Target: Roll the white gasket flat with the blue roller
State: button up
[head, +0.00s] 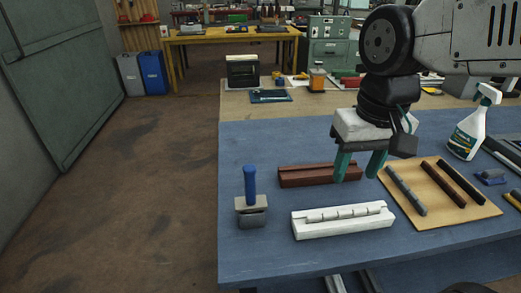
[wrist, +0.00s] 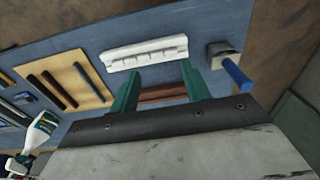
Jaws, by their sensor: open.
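The white piece also shows in the wrist view (wrist: 144,53), beyond my fingertips.
A brown channel piece (head: 318,176) lies behind the white one. A tan board (head: 450,211) at the right carries dark strips. A spray bottle (head: 470,125) stands behind it. The blue table top (head: 262,150) is clear at the back left.

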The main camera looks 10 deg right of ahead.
jog(key=w+a, duration=0.7)
jog(key=g, duration=0.1)
send_over(250, 185)
jog(key=w, duration=0.1)
notch_tip(250, 185, down, 5)
jog(key=shift+w+d+r, duration=0.1)
jog(key=shift+d+r, duration=0.05)
jog(key=shift+r, duration=0.05)
jog(key=shift+f, duration=4.5)
grip_shut()
